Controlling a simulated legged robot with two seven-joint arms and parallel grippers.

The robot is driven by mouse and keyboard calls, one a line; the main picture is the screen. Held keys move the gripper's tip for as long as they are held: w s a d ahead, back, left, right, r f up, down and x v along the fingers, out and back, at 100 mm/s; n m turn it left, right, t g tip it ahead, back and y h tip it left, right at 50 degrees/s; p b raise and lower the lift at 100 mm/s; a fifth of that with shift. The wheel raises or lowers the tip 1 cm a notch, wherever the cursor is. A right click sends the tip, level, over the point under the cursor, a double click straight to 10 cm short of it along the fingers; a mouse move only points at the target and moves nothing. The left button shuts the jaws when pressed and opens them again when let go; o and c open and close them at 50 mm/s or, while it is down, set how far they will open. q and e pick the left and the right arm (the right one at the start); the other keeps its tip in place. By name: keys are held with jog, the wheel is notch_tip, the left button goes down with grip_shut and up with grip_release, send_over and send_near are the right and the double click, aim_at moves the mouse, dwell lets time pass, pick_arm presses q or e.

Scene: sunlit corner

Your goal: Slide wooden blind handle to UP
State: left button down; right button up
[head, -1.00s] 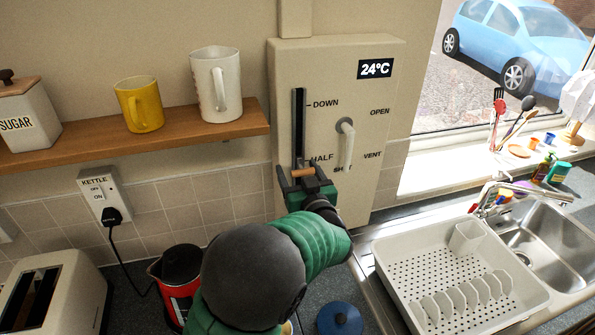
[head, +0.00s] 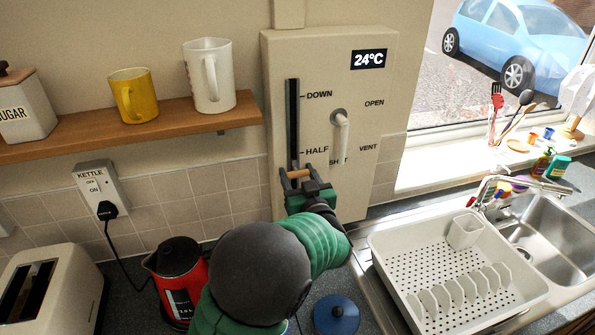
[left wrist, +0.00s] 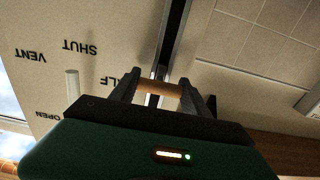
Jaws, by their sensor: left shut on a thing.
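The wooden blind handle (head: 298,173) is a short brown bar on a dark vertical slot (head: 293,120) in the beige wall panel (head: 350,200). DOWN is printed near the slot's top and HALF lower down. The handle sits a little below HALF. No UP label shows; my left gripper and arm cover the area under the handle. My left gripper (head: 302,179) is shut on the handle from below. In the left wrist view the handle (left wrist: 158,88) lies between the two fingers of the left gripper (left wrist: 160,91). My right gripper is not in view.
A lever (head: 340,130) with OPEN, VENT and SHUT labels is right of the slot. A shelf (head: 180,126) with mugs is at left. A red kettle (head: 178,268), toaster (head: 50,290), blue lid (head: 336,314) and dish rack (head: 385,245) stand below.

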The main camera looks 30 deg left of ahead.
pick_arm(q)
notch_tip(320, 180, down, 12)
jog(key=b, duration=0.6)
jog(key=shift+f, duration=0.15)
jog(key=shift+d, duration=0.1)
jog(key=c, duration=0.5)
grip_release()
jog(key=b+v, duration=0.1)
jog(key=v, duration=1.6)
